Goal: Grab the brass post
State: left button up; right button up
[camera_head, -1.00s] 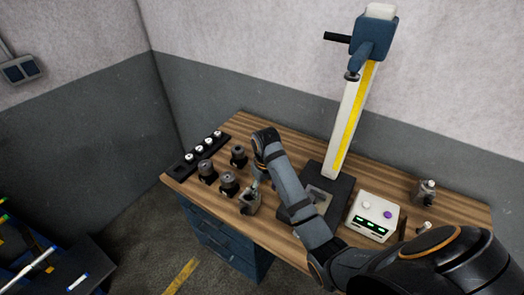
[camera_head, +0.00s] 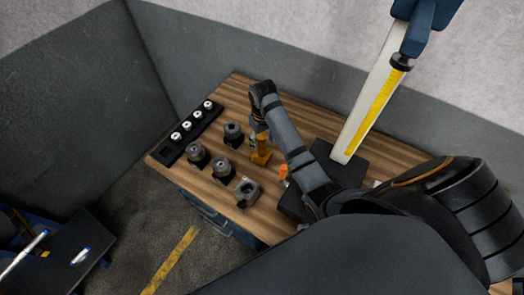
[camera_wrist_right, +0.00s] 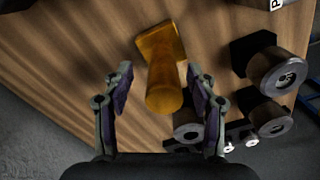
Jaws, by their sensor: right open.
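The brass post (camera_head: 262,153) stands on the wooden table, just beside the hand of my right arm in the head view. In the right wrist view the brass post (camera_wrist_right: 163,72) shows a round near end and a squarish base beyond it. My right gripper (camera_head: 258,138) is open. In the wrist view its fingers (camera_wrist_right: 161,88) are on either side of the post's round end, with a visible gap on both sides. The fingertips are partly hidden by the arm in the head view. My left gripper is not in view.
A grey block with a round hole (camera_head: 247,191) stands near the table's front edge. Several dark round holders, one at the back (camera_head: 233,132), stand left of the post. A black rack (camera_head: 168,153) with white-topped pieces lies at the left. A small orange object (camera_head: 283,171) and a tall column (camera_head: 373,105) are to the right.

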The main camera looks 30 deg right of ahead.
aim_at(262, 149)
jog(key=shift+w+f, duration=0.1)
jog(key=shift+f, duration=0.15)
jog(key=shift+a+f+p, duration=0.15)
jog(key=shift+f+p, duration=0.3)
jog(key=shift+p, duration=0.25)
notch_tip(262, 149, down, 4)
jog(key=shift+a+r+p, duration=0.1)
jog(key=shift+r+p, duration=0.1)
jog(key=shift+p, duration=0.25)
jog(key=shift+f, duration=0.2)
jog(key=shift+r, duration=0.1)
grip_shut()
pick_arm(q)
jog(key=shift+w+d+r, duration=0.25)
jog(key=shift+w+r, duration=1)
pick_arm(e)
jog(key=shift+w, duration=0.15)
